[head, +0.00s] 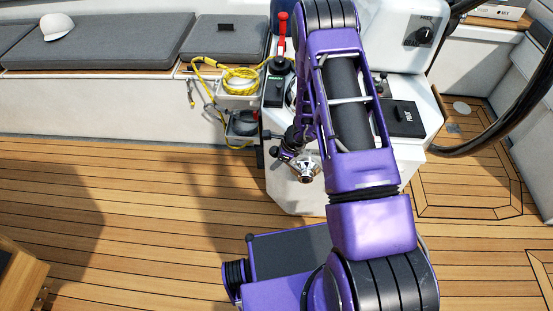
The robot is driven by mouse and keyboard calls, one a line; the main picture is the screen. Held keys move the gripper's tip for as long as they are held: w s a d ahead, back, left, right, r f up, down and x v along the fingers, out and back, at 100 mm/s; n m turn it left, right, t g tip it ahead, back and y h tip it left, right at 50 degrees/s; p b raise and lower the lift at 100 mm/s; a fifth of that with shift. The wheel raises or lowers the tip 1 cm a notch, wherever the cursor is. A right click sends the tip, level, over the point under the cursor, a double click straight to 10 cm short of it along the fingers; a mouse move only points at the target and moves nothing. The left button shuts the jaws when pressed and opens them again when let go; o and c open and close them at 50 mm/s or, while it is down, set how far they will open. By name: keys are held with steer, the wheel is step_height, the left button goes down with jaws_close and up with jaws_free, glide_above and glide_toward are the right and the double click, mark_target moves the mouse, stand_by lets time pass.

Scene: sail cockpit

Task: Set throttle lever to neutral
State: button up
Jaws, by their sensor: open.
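A lever with a long red grip (283,30) stands nearly upright at the left of the white console, and I take it to be the throttle lever. It rises from a small black base (279,66). My gripper (271,143) seems to be the dark and silver end low in front of the console, below the lever and apart from it. Its fingers point left, spread open, with nothing seen between them. My purple arm crosses the middle of the view and hides part of the console. The lever's neutral mark cannot be made out.
A yellow rope (240,75) hangs left of the lever. The steering wheel (500,125) is at right. Grey cushions (120,40) line the bench.

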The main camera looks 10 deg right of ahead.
steer(key=shift+c, duration=0.2)
jaws_close()
steer(key=shift+r, duration=0.1)
